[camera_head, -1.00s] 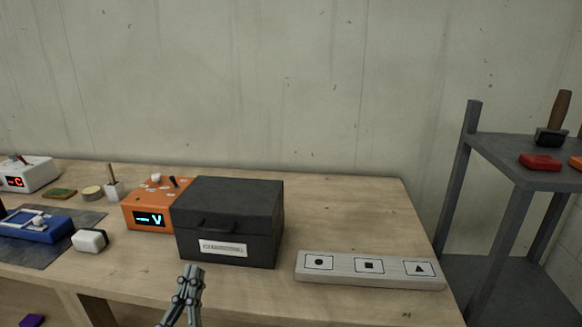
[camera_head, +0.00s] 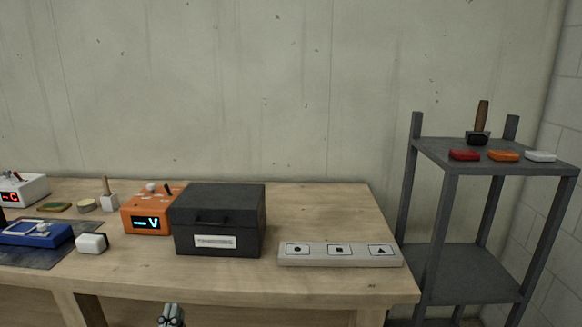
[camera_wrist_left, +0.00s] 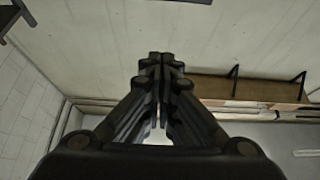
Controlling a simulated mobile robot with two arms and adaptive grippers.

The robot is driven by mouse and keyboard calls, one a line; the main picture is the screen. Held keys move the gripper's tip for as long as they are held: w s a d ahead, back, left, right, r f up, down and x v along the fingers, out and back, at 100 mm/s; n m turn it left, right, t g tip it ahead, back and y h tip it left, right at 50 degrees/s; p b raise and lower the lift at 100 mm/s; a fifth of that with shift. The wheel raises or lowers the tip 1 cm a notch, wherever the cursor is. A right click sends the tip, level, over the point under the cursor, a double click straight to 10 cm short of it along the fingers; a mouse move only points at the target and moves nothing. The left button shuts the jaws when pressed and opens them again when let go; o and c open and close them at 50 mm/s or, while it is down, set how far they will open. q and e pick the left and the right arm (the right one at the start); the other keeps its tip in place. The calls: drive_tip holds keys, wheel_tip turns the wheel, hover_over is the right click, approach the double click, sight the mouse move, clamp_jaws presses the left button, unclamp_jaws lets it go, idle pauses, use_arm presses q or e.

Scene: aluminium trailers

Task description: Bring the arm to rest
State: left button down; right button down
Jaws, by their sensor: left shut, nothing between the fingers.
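My left gripper (camera_head: 171,316) shows at the bottom edge of the head view, below the front edge of the wooden workbench (camera_head: 330,200). Only its tip end is in that view; the arm behind it is out of frame. In the left wrist view the left gripper (camera_wrist_left: 160,65) has its fingers together with nothing between them. Beyond the fingers there is a pale wall and a wooden shelf (camera_wrist_left: 245,88) on black brackets. My right gripper is not in any view.
On the bench stand a black lidded box (camera_head: 218,220), an orange device (camera_head: 146,213), a pale board with three symbols (camera_head: 340,260), a blue device (camera_head: 35,233) and a white block (camera_head: 91,243). A grey shelf rack (camera_head: 490,165) stands right of the bench.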

use_arm(q)
wheel_tip(320, 180, down, 25)
drive_tip(key=d+g, duration=0.2)
drive_tip(key=g, duration=0.5)
drive_tip(key=s+d+f+g, duration=0.15)
drive_tip(key=s+f, duration=0.25)
drive_tip(key=f, duration=0.5)
drive_tip(key=s+f+g, duration=0.3)
drive_tip(key=f, duration=0.5)
drive_tip(key=s+f+m+g, duration=0.1)
drive_tip(key=s+f+g, duration=0.4)
drive_tip(key=s+f, duration=0.9)
drive_tip(key=s+a+f+g, duration=0.1)
drive_tip(key=s+f+g, duration=0.1)
drive_tip(key=s, duration=0.5)
drive_tip(key=s+a+f+g, duration=0.2)
drive_tip(key=s+f, duration=0.2)
drive_tip(key=s, duration=0.4)
drive_tip(key=s+a+f+m+g, duration=0.1)
drive_tip(key=s+f+g, duration=0.1)
drive_tip(key=s, duration=0.5)
drive_tip(key=shift+s+a+f+y, duration=0.2)
drive_tip(key=shift+f+y, duration=0.2)
drive_tip(key=shift+f, duration=0.05)
